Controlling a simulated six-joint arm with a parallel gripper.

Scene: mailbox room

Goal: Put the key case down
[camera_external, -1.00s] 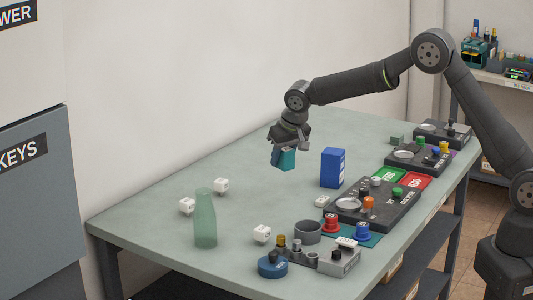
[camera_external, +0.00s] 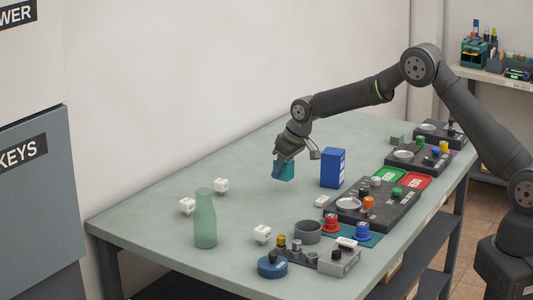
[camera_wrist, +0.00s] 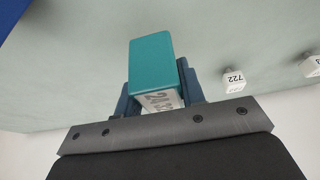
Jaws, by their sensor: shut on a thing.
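The key case is a teal box (camera_external: 284,171) in the external view, held low over the table or near its surface; I cannot tell whether it touches. My gripper (camera_external: 283,161) is shut on it. In the wrist view the teal key case (camera_wrist: 151,64) sits between the two dark blue fingers of my gripper (camera_wrist: 158,88), with a white label bearing partly hidden dark print facing the palm.
A blue box (camera_external: 333,168) stands to the right of my gripper. White cubes (camera_external: 221,185) and a green bottle (camera_external: 205,220) stand at the left. Black panels with knobs (camera_external: 372,205) lie at the right. The table (camera_external: 255,205) around the key case is clear.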

